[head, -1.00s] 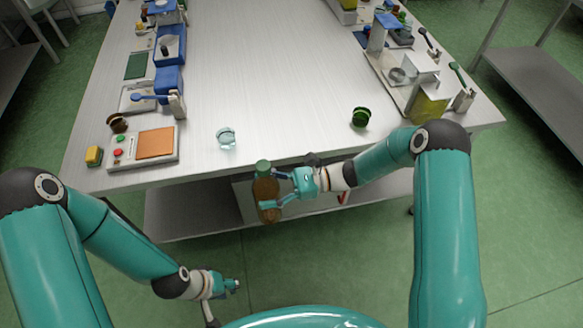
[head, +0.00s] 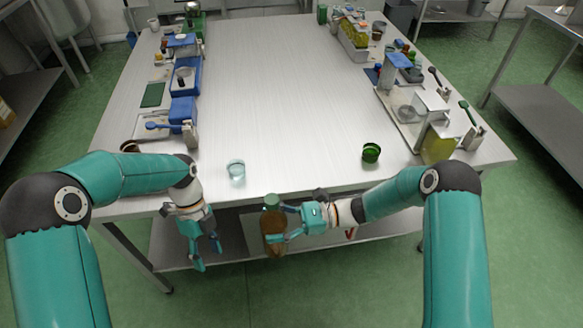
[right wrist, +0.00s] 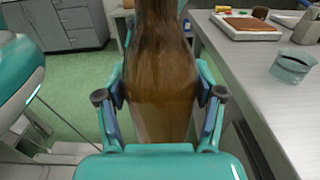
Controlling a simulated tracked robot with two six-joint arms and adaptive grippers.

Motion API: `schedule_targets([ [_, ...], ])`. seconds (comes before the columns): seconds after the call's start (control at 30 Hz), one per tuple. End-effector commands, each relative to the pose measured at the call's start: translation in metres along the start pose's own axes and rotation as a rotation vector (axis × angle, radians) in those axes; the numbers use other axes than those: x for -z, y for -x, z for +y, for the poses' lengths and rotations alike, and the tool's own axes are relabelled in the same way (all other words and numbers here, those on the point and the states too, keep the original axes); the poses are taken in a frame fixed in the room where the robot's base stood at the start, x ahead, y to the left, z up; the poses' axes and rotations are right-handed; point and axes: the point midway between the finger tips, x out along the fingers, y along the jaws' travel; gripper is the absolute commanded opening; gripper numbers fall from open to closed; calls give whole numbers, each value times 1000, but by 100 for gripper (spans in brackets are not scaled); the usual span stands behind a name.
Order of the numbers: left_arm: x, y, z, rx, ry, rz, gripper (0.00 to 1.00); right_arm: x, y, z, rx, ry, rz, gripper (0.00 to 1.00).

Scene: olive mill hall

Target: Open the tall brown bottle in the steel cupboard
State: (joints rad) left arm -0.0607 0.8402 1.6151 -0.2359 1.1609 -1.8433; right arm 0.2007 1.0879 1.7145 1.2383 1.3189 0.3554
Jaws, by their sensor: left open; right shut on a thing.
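A tall brown bottle (head: 274,236) with a green cap (head: 271,201) is held upright in front of the table's near edge. My right gripper (head: 283,223) is shut on its body from the right. In the right wrist view the brown bottle (right wrist: 160,75) stands between both fingers, and its top is cut off by the frame. My left gripper (head: 206,250) is open and empty, pointing down to the left of the bottle with a gap between them. The steel cupboard cannot be made out for sure; a lower shelf shows under the table.
The steel table (head: 255,110) has a clear middle. A clear glass cup (head: 236,170) and a green cup (head: 371,153) stand near its front edge.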

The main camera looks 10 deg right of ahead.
Motion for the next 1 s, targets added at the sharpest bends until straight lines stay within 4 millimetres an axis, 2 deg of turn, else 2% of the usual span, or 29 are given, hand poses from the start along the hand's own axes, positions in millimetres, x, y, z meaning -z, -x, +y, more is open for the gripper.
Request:
schedule_targets([
  [0.03,7,26,-10,9,-78,-41,54,-2,0,0,0,2,-3,0],
  [0.17,30,85,-25,20,-247,-129,54,-2,0,0,0,2,-3,0],
  [0.3,67,143,-39,68,-359,-224,54,-2,0,0,-1,2,-3,0],
  [0.4,98,176,-50,133,-409,-283,54,-2,0,0,-1,2,-3,0],
  [0.5,131,198,-57,194,-462,-327,54,-2,0,0,-1,2,-3,0],
  [0.6,160,208,-58,221,-512,-354,54,-2,0,0,-1,2,-3,0],
  [0.73,185,210,-56,228,-557,-375,54,-2,0,0,-1,2,-3,0],
  [0.87,194,207,-57,229,-575,-382,54,-2,0,0,-1,2,-3,0],
  [1.0,191,195,-61,227,-577,-383,54,-2,0,0,-1,2,-3,0],
])
